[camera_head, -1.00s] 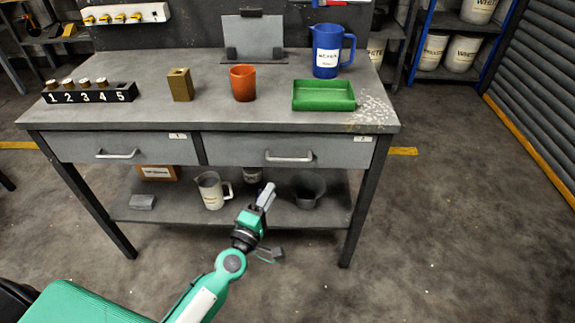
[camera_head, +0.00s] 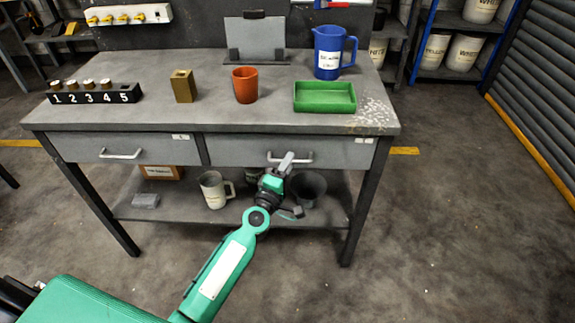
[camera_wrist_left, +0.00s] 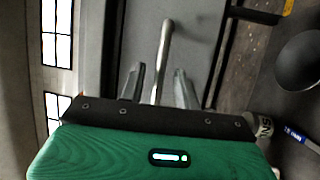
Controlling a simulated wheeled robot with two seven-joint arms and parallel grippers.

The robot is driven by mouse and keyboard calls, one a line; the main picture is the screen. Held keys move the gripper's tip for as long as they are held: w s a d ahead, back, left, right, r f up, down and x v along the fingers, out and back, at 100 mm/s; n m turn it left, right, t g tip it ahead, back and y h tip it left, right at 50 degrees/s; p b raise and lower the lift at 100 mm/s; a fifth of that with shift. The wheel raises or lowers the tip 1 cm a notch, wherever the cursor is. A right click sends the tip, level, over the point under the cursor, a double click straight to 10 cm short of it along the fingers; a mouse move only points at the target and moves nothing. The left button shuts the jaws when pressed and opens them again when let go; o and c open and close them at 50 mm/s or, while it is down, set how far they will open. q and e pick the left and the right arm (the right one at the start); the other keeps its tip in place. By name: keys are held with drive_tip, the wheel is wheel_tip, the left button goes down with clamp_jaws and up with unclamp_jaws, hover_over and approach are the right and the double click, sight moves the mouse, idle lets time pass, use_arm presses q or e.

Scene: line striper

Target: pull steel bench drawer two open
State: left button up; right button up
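Drawer two (camera_head: 345,153) is the right-hand grey drawer under the steel bench top (camera_head: 215,118); its front looks flush with the bench. Its bar handle (camera_head: 305,158) is a pale metal pull. My left gripper (camera_head: 288,158) is at the handle, overlapping its middle in the head view. In the left wrist view the handle (camera_wrist_left: 166,42) runs between the two separated fingers (camera_wrist_left: 158,82), with gaps visible beside it. The fingers do not look closed on it. My right gripper is not in view.
The left drawer (camera_head: 85,150) is shut. On the bench top stand an orange cup (camera_head: 245,86), a green tray (camera_head: 324,97), a blue jug (camera_head: 329,55) and a brass block (camera_head: 183,86). A pitcher (camera_head: 213,190) and dark bowl (camera_head: 308,187) stand on the lower shelf. Floor right of the bench is clear.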

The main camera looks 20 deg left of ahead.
use_arm(q)
drive_tip(key=shift+c, duration=0.2)
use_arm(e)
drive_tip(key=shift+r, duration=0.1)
use_arm(q)
clamp_jaws()
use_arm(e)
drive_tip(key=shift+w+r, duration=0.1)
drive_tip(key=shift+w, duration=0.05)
use_arm(q)
drive_tip(key=shift+s, duration=0.1)
